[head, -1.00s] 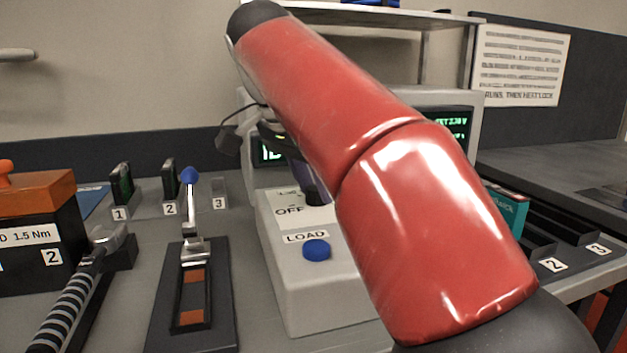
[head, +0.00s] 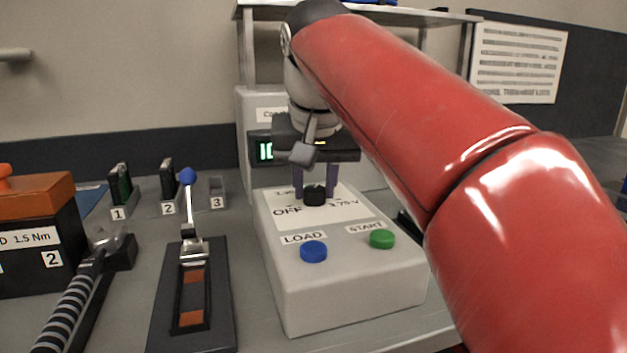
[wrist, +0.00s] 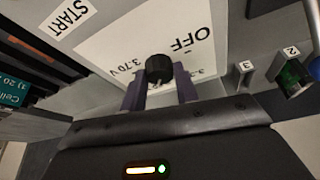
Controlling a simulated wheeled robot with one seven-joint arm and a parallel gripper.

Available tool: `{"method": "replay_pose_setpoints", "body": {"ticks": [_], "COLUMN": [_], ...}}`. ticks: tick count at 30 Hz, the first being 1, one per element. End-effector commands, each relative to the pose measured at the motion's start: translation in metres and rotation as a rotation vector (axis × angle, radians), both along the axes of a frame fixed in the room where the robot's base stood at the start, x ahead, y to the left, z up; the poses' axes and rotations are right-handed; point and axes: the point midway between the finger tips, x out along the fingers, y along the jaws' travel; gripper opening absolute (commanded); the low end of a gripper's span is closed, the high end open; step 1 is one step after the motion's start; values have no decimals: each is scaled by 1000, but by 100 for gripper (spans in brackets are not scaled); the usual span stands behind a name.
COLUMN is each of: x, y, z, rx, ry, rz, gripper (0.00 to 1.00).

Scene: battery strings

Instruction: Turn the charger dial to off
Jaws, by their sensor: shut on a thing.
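The charger (head: 345,285) is a pale box with a sloped top, a blue LOAD button (head: 313,251) and a green START button (head: 381,239). Its black dial (head: 314,197) sits on a white label with OFF and voltage marks. In the wrist view the dial (wrist: 158,68) shows a light pointer mark on the side facing my gripper, away from the OFF word. My gripper (head: 314,184) reaches down from above with its purple fingers on either side of the dial, shut on it. The fingers also show in the wrist view (wrist: 160,88).
A blue-knobbed lever (head: 190,215) on a dark base stands left of the charger. A striped-handle tool (head: 75,300) and an orange-topped box (head: 38,235) are farther left. Numbered slots (head: 168,190) stand behind. A display unit and shelf are behind my gripper.

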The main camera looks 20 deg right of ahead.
Motion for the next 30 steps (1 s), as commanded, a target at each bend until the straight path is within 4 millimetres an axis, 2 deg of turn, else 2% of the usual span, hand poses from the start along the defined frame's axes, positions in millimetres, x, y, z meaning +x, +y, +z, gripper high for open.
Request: {"method": "replay_pose_setpoints", "body": {"ticks": [30], "x": [3], "y": [-6], "z": [1], "rx": [1], "ry": [-2], "rz": [962], "gripper": [7]}}
